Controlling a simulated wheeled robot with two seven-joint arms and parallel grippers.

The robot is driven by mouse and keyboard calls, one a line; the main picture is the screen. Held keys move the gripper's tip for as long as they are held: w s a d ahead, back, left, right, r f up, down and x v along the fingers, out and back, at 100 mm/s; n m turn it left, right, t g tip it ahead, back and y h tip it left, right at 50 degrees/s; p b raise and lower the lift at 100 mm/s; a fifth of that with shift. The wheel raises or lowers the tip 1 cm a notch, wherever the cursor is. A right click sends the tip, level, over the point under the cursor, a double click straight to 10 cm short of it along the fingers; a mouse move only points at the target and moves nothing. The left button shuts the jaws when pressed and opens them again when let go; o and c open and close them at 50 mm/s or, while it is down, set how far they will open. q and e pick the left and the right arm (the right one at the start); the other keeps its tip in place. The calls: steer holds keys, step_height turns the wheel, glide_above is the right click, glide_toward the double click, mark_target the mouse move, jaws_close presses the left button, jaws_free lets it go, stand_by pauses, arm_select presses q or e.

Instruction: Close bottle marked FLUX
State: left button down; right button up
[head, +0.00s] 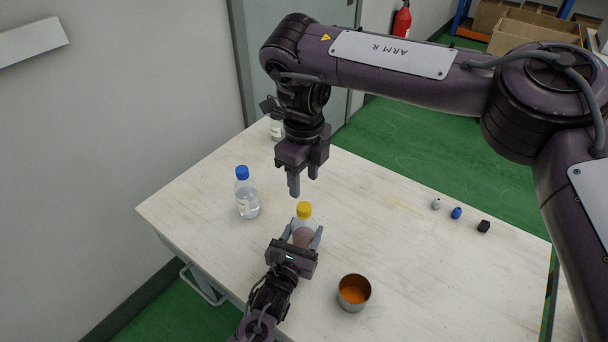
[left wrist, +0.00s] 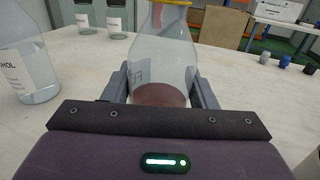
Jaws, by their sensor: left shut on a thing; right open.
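A clear bottle (head: 303,228) with reddish-brown liquid and a yellow top (head: 304,209) stands upright near the table's front left. Lettering shows faintly through its glass in the left wrist view (left wrist: 165,50), but I cannot read the full name. The yellow top looks like a cap; I cannot tell how tightly it sits. My left gripper (head: 304,239) is shut on this bottle, one finger on each side of its lower body. My right gripper (head: 304,182) is open and empty, pointing down above and just behind the yellow top.
A blue-capped bottle (head: 246,194) stands to the left, and another bottle (head: 277,130) is partly hidden behind my right gripper. Grey (head: 436,204), blue (head: 456,213) and black (head: 484,226) small pieces lie at the right.

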mark_target(304, 206)
steer(key=shift+f, duration=4.05)
